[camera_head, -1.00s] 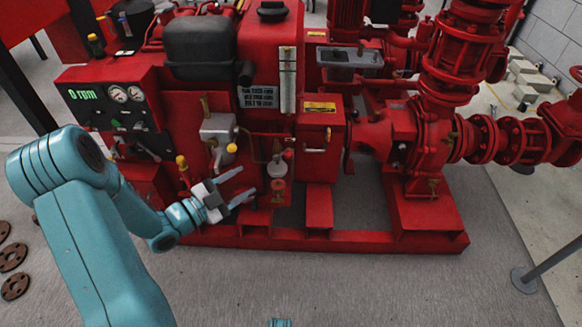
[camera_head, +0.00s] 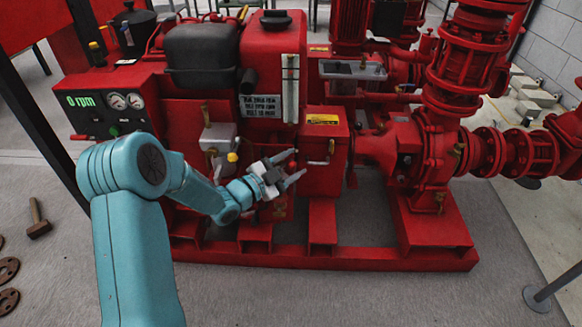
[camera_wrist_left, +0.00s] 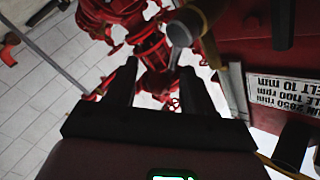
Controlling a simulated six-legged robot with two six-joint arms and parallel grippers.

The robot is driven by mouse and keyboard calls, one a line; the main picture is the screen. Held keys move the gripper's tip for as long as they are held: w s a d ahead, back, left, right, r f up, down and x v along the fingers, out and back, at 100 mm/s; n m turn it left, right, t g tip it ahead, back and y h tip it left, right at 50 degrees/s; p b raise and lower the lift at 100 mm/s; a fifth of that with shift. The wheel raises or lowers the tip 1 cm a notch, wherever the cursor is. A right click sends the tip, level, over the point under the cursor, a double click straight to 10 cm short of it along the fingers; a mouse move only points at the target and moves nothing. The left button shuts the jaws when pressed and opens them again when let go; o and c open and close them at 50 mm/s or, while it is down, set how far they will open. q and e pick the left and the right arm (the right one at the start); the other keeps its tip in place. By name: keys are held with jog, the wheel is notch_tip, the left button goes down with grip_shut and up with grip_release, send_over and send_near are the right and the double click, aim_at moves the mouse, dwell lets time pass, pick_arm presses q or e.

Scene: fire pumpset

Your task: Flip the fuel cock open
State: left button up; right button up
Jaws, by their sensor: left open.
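My left gripper (camera_head: 297,163) is open and empty in front of the red pumpset (camera_head: 420,258), its fingers pointing right, near the lower front of the red box (camera_head: 323,178) with the yellow label. I cannot pick out the fuel cock with certainty. The small fittings on the engine front are largely hidden behind the gripper. In the left wrist view the two dark fingers (camera_wrist_left: 160,66) are apart with nothing held between them. My right gripper is not in view.
The gauge panel (camera_head: 105,108) is at the left, and red pump pipework (camera_head: 455,70) at the right. A hammer (camera_head: 38,222) and rusty discs (camera_head: 8,270) lie on the floor at left. A grey post (camera_head: 545,295) stands at right. The floor in front is clear.

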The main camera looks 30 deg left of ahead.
pick_arm(q)
jog(key=shift+w, duration=0.1)
